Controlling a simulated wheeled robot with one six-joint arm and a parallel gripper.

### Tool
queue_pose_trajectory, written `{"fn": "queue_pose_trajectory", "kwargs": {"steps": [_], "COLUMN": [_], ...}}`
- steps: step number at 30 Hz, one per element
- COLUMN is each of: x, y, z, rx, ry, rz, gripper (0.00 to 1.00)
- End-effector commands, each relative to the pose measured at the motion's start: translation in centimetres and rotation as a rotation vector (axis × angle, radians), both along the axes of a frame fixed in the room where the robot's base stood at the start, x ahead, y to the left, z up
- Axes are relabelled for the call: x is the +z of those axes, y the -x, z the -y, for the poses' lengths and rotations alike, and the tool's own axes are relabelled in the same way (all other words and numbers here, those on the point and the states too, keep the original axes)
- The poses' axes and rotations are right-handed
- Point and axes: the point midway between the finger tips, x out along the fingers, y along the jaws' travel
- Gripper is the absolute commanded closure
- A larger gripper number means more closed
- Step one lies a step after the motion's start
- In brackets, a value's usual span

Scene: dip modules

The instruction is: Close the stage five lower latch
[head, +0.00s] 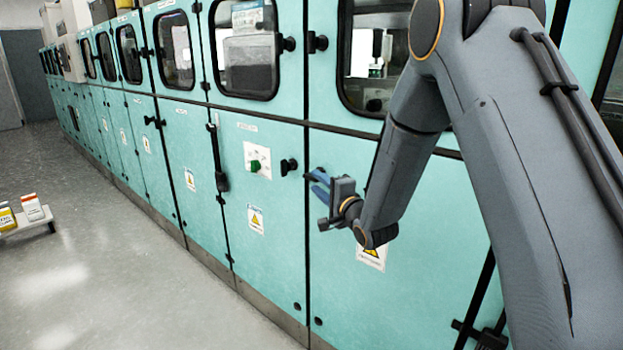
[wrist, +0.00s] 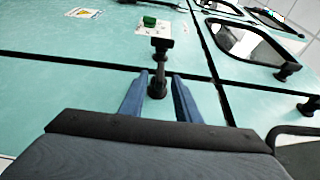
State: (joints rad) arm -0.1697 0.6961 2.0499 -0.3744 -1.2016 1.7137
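A black latch shows in two parts at the seam between two teal lower doors. Its T-shaped part (head: 288,166) is on the left door, and the same part shows in the wrist view (wrist: 161,45). A black knob-like part (wrist: 157,88) stands on the nearer side of the seam. My gripper (head: 318,182) is at the right door's edge, just right of the seam. In the wrist view, my gripper (wrist: 159,95) has its two blue fingers apart, one on each side of the knob-like part. Contact cannot be told. In the head view my fingers partly hide this spot.
A green knob (head: 254,166) on a white plate sits on the left door. Upper windowed doors have black latches (head: 317,42) above. The row of cabinets runs away to the left. A low cart (head: 30,222) with boxes stands at the left; the floor (head: 130,270) between is clear.

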Motion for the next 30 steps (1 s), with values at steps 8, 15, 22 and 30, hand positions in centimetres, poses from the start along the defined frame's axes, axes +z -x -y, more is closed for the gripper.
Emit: {"fn": "queue_pose_trajectory", "kwargs": {"steps": [8,15,22,30], "x": [0.0,0.0,0.0,0.0], "y": [-3.3,-4.2,-4.2,-4.2], "z": [-1.9,-2.3,-2.3,-2.2], "rx": [-0.001,-0.002,-0.002,-0.004], "ry": [0.001,0.002,0.002,0.002], "rz": [0.000,-0.001,-0.001,-0.001], "gripper": [0.70,0.70,0.79,1.00]}}
